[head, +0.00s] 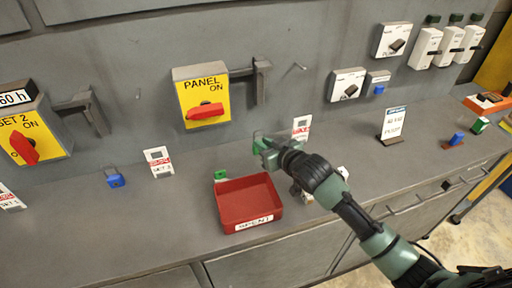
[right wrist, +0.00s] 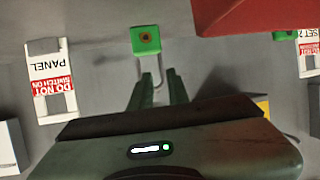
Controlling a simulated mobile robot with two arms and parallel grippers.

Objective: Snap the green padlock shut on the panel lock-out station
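The panel lock-out station (head: 205,98) is a yellow-faced box on the wall with a red handle, marked PANEL ON. My right gripper (head: 259,143) is in front of it, to its lower right. In the right wrist view its two green fingers (right wrist: 160,80) are apart, with a narrow gap. A green padlock (right wrist: 146,40) with a keyhole lies just beyond the fingertips, its shackle reaching back toward them. I cannot tell whether the fingers touch it. Another green piece (head: 221,175) sits at the red tray's back edge. My left gripper is not in view.
A red tray (head: 228,219) stands on the bench in front. A PANEL tag (head: 301,127) stands right of my gripper, another tag (head: 158,161) to the left by a blue padlock (head: 115,180). A grey bracket (head: 260,80) juts out beside the panel station.

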